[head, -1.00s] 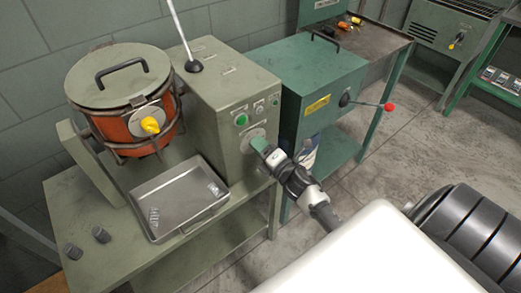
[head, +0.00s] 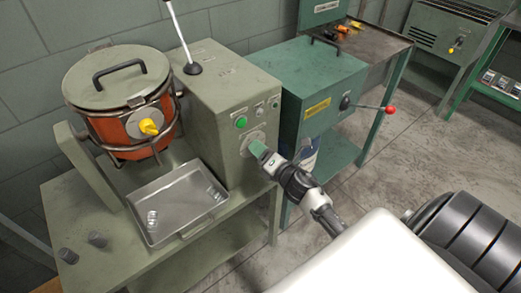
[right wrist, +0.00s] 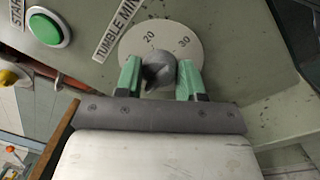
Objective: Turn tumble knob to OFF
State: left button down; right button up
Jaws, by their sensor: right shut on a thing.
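The grey tumble knob (right wrist: 158,66) sits on a round pale dial plate (right wrist: 184,28) in the right wrist view. The plate shows 20 and 30, beside a label reading TUMBLE MIN. My right gripper (right wrist: 160,74) has its green fingers on either side of the knob and is shut on it. Where the knob points is hard to tell, and any OFF mark is hidden. In the head view my right gripper (head: 260,150) is at the front of the grey-green machine (head: 212,120) and hides the knob. My left gripper is not in view.
A green button (right wrist: 48,27) is left of the dial. A yellow knob (head: 149,126) is on the orange drum (head: 108,129). A metal tray (head: 168,190) holds small parts. A green cabinet (head: 325,75) with a red-tipped lever (head: 390,109) stands to the right.

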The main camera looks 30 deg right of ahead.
jog(key=o, duration=0.9)
jog(key=shift+s, duration=0.1)
jog(key=s, duration=0.7)
jog(key=s+d+b, duration=0.1)
jog(key=s, duration=0.2)
jog(key=shift+s+d+f, duration=0.1)
jog(key=shift+s+f, duration=0.2)
jog(key=shift+f, duration=0.05)
